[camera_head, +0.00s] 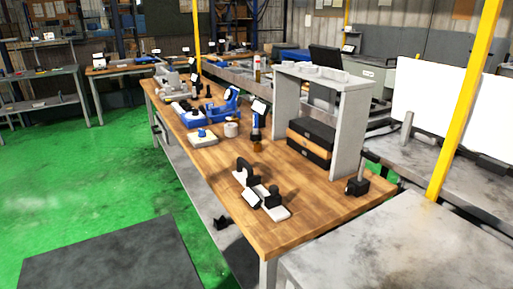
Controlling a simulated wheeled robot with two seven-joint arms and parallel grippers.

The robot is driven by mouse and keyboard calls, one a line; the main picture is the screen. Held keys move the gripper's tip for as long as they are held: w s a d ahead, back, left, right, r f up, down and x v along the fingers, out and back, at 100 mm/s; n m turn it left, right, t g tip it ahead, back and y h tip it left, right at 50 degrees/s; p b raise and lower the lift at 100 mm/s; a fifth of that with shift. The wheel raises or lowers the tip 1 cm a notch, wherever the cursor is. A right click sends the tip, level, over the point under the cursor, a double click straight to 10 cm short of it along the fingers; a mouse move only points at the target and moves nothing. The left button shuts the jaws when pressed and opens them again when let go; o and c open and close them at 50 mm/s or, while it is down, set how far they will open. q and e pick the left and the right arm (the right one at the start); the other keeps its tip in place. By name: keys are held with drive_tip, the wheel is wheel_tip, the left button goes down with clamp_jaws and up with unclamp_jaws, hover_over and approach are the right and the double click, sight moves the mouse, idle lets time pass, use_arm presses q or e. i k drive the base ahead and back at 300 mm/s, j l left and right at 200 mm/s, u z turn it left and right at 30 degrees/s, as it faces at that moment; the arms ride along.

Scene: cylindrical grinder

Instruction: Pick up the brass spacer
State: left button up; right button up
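A small brass-coloured piece (257,147) stands on the wooden workbench (330,207), just below a blue and black upright tool (255,125). It is small here, and I cannot tell for sure that it is the brass spacer. A pale grey ring-shaped part (231,129) stands to its left. Neither of my grippers shows in this view.
A grey stand (343,125) with stacked dark boxes (311,145) under it is at the back right. A black and white fixture (265,200) sits near the front. Blue devices (193,119) crowd the far left. A yellow post (465,100) rises at right.

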sight(258, 145)
drive_tip(key=u, duration=1.3)
drive_tip(key=i, duration=5.9)
drive_tip(key=j, duration=0.05)
